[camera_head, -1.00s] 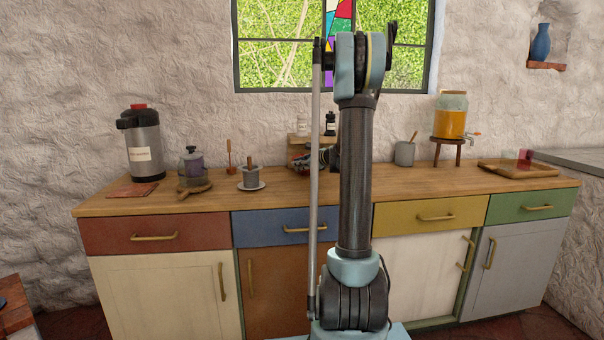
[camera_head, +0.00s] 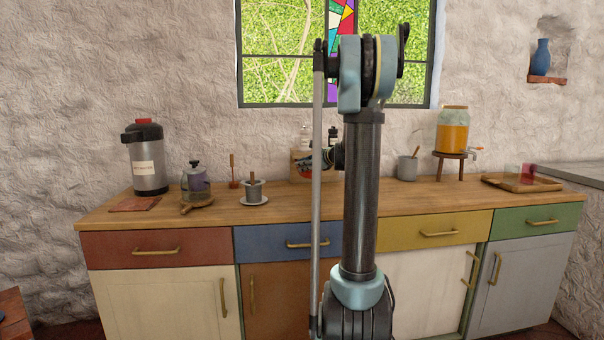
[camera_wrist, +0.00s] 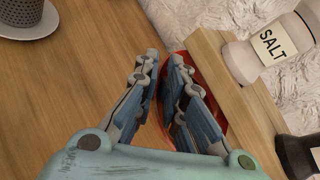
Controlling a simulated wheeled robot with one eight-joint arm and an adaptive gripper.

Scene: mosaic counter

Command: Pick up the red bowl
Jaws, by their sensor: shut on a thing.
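The red bowl (camera_wrist: 211,100) shows in the wrist view as a red curved edge beside and behind my right-hand finger; the fingers cover much of it. My gripper (camera_wrist: 163,60) has its fingers close together, shut on the bowl's side. In the head view my gripper (camera_head: 322,160) is over the back of the counter, in front of a small wooden stand, partly hidden by my arm. The bowl is hard to make out there.
The wooden stand (camera_head: 300,160) with salt and a dark bottle is close to my gripper. A grey cup (camera_wrist: 30,15) is at the wrist view's upper left. A pestle cup on a saucer (camera_head: 254,200) stands left, and a grey mug (camera_head: 407,169) stands right.

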